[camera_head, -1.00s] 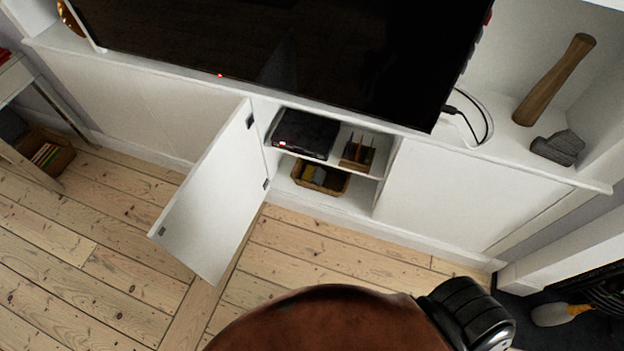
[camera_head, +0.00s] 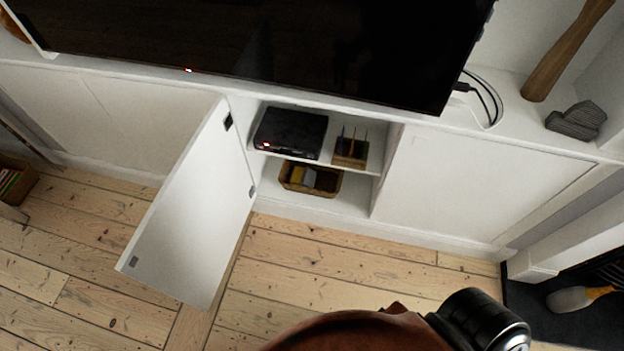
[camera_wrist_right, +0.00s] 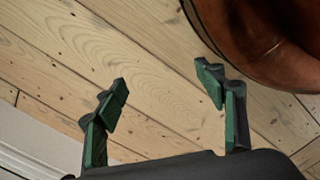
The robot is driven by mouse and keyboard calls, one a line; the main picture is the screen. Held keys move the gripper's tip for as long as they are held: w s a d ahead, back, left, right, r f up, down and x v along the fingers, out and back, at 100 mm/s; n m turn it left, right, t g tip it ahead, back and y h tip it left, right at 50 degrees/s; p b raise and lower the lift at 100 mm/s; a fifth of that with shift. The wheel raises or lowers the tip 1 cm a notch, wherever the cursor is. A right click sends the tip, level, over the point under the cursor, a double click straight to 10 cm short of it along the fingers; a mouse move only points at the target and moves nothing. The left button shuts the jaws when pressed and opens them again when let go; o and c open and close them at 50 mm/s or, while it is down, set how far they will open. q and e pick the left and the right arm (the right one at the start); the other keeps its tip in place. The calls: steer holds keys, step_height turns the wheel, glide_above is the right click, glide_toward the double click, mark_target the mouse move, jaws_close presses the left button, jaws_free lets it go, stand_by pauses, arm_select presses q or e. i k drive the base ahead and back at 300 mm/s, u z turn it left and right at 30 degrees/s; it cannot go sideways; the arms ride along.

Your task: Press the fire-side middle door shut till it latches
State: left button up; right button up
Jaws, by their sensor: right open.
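The open white cabinet door (camera_head: 190,210) stands swung out from the left side of the middle opening in the head view. Dark hinges show along its right edge, and a small dark catch sits near its lower left corner. The white panel to the right of the opening (camera_head: 470,190) is flush with the cabinet front. My right gripper (camera_wrist_right: 163,90) is open and empty in the right wrist view, with green pads, above the floorboards. It does not touch the door. My left gripper is not in view.
A brown leather rounded seat (camera_head: 350,335) is at the bottom; it also shows beside my right gripper (camera_wrist_right: 270,40). The opening holds a black box (camera_head: 290,133) and a basket (camera_head: 310,178). A television (camera_head: 260,45) stands above. The hearth (camera_head: 590,325) is at right.

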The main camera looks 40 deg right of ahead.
mark_target(182, 248)
steer(key=z, duration=2.1)
steer(key=k, duration=0.65)
steer(key=u, duration=2.8)
